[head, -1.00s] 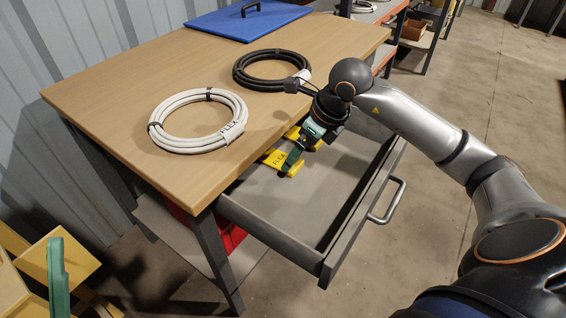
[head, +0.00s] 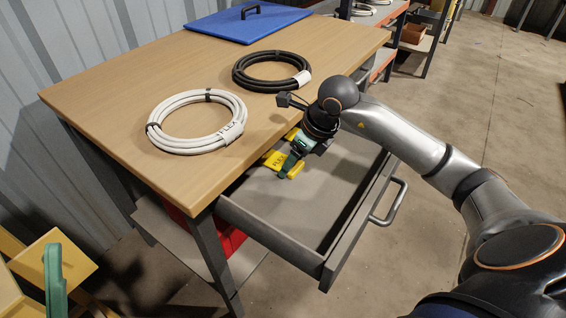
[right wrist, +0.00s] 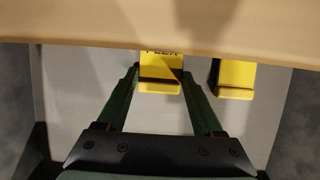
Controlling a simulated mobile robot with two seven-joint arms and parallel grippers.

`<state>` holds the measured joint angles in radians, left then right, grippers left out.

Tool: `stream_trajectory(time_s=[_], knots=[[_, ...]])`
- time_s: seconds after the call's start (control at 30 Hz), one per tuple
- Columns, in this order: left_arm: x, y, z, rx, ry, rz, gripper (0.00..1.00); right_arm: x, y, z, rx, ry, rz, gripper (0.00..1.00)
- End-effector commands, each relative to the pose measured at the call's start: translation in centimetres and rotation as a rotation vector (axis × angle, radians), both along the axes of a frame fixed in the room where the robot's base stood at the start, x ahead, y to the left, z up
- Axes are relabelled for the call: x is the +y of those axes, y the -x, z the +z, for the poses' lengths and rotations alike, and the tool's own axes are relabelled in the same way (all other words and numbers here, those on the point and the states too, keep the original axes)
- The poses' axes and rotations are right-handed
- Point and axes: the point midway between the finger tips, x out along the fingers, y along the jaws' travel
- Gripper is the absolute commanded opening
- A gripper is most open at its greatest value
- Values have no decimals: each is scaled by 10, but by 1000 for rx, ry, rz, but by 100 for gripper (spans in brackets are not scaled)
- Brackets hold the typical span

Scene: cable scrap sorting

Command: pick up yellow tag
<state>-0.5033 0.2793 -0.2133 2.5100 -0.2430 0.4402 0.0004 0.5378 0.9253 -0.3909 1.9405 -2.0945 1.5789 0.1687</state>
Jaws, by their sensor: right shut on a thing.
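A yellow tag with dark lettering (head: 274,160) lies in the open grey drawer, close under the table edge. My right gripper (head: 287,170) reaches down into the drawer and is shut on this tag. In the right wrist view the tag (right wrist: 160,72) sits between the two green fingers, its far end hidden by the table edge. A second yellow tag (right wrist: 236,78) is beside it, outside the fingers; it shows partly in the head view (head: 292,134). A green finger of my left gripper (head: 54,282) shows at the lower left, away from the table; its opening cannot be told.
The wooden table top (head: 130,85) overhangs the drawer (head: 300,215). A white cable coil (head: 197,145), a black cable coil (head: 250,82) and a blue board (head: 248,20) lie on top. A red bin (head: 228,240) is below. The drawer front is clear.

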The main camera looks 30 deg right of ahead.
Motion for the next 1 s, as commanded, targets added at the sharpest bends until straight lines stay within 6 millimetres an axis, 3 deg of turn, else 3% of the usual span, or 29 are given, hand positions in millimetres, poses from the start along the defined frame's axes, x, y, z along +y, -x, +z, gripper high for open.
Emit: stream_trajectory(time_s=[0.03,0.3,0.57,0.77,1.0], knots=[[0,0,0,0,0,0,100,0,0,0,0,0,0,44],[0,0,0,0,0,0,100,0,0,0,0,1,0,16],[0,0,1,0,0,0,100,0,0,2,-1,0,0,16],[0,1,12,-7,-9,4,100,-1,0,16,-2,2,0,16],[1,0,-7,-3,3,2,100,-14,30,7,1,7,-1,16]])
